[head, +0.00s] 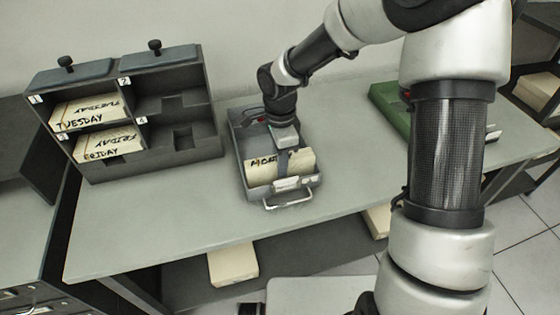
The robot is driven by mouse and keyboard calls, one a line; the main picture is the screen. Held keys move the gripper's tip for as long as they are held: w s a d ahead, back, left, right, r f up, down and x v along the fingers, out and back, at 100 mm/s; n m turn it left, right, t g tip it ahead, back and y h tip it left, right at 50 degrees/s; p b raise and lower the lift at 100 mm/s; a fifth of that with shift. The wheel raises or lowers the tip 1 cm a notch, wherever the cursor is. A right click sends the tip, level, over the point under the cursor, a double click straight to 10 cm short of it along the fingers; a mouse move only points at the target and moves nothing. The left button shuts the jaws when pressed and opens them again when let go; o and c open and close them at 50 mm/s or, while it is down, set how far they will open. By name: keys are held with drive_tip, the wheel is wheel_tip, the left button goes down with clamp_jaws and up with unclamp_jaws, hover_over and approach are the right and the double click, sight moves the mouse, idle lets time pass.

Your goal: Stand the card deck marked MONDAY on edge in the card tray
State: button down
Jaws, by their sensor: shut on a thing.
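The card deck (303,166) is cream, with black letters of which "MON" shows; a finger of my gripper hides the rest. It is upright on edge within the grey card tray (243,160), towards the front end with the handle. Whether its lower edge touches the tray floor is hidden by the tray's front wall. My gripper (283,160) reaches down into the tray from above and is shut on this deck.
A dark rack (205,147) at the left has numbered compartments; decks marked TUESDAY (85,113) and FRIDAY (105,146) lie in it. A green machine (390,108) stands to the right, partly behind my arm. The table front (160,240) is clear.

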drive_tip(key=shift+f, duration=0.3)
drive_tip(key=c, duration=1.4)
unclamp_jaws()
wheel_tip(320, 180, up, 18)
drive_tip(key=shift+f+p, duration=0.25)
drive_tip(key=shift+p, duration=0.15)
